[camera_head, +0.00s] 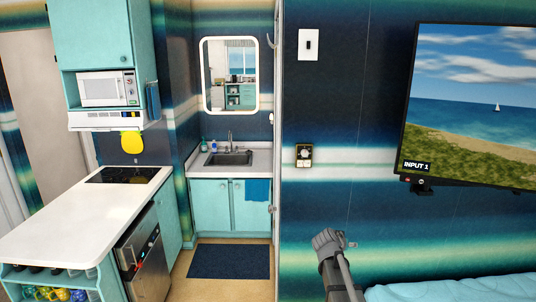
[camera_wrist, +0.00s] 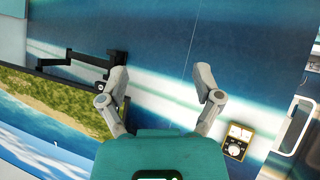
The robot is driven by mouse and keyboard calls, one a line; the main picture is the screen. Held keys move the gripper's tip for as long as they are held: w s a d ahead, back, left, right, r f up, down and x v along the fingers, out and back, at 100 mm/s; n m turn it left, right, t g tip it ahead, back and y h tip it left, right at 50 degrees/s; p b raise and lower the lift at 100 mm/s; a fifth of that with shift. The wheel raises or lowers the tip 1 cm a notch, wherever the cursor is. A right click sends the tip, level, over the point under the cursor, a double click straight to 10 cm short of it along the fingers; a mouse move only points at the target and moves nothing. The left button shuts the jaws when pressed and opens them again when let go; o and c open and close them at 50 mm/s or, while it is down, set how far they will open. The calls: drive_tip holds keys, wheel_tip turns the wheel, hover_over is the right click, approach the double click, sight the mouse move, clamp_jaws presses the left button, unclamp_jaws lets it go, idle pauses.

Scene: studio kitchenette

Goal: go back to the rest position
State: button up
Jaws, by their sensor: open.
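My gripper (camera_wrist: 160,75) shows in the wrist view with its two grey fingers spread wide apart. It is open, and nothing is held between the fingertips. The wall with its blue and white bands lies beyond them. In the head view, a grey part of my arm (camera_head: 340,265) rises from the lower edge, right of centre, in front of the striped wall. The fingers cannot be made out clearly there.
A television (camera_head: 475,105) hangs on the right wall; it also shows in the wrist view (camera_wrist: 50,115). A dial box (camera_head: 304,155) is on the wall. A teal bed cover (camera_head: 450,289) is at lower right. A white counter (camera_head: 80,215) stands left; a dark mat (camera_head: 229,261) lies on the floor.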

drive_tip(key=s+a+f+n+g+y+b, duration=0.1)
drive_tip(key=s+a+f+g+y+b, duration=0.1)
drive_tip(key=s+f, duration=0.3)
drive_tip(key=s+a+f+n+g+y+b, duration=0.2)
drive_tip(key=s+a+f, duration=0.3)
drive_tip(key=s, duration=0.7)
drive_tip(key=s+a+f+n+g+y+b, duration=0.1)
drive_tip(key=s+a+f+g+y+b, duration=0.1)
drive_tip(key=s, duration=0.7)
wheel_tip(320, 180, down, 4)
drive_tip(key=shift+a+r+n+g+y, duration=0.3)
drive_tip(key=shift+a+g+y, duration=0.45)
drive_tip(key=shift+g, duration=0.45)
